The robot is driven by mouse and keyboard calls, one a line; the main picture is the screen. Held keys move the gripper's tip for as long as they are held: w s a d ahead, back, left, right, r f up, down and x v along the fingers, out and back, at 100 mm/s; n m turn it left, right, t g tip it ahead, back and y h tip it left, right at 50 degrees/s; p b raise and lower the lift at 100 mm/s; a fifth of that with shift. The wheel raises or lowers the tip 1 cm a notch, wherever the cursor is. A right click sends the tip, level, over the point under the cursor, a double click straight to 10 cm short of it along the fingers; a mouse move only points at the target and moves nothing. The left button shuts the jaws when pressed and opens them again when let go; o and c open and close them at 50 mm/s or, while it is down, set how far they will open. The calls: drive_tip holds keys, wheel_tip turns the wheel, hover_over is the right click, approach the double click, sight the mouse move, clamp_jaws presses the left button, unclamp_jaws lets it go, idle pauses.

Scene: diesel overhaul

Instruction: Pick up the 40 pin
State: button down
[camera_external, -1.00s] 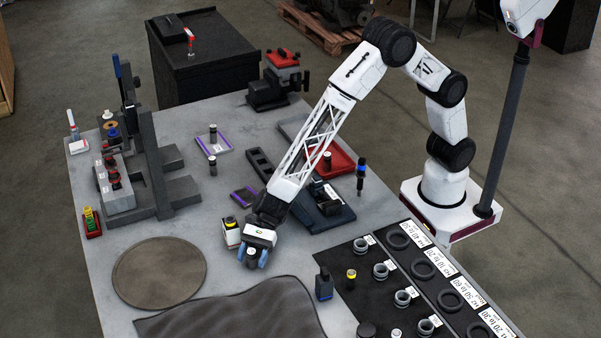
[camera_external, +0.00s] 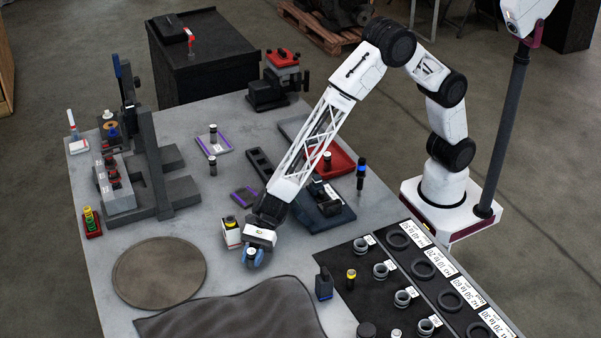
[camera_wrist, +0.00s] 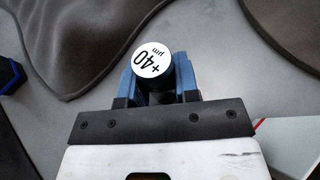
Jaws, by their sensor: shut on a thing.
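The 40 pin shows in the wrist view with a round white top (camera_wrist: 150,60) marked "+40 µm". It is upright between the blue fingers of my gripper (camera_wrist: 158,78), which are shut on it. In the external view my gripper (camera_external: 254,258) is low over the grey table, with the pin's pale top (camera_external: 251,253) between the fingers. The pin's lower body is hidden by the fingers, and I cannot tell whether it touches the table.
A round brown mat (camera_external: 158,272) lies further left. A dark cloth (camera_external: 235,310) lies in front.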

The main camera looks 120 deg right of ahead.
sight(251, 250)
drive_tip(key=shift+r, duration=5)
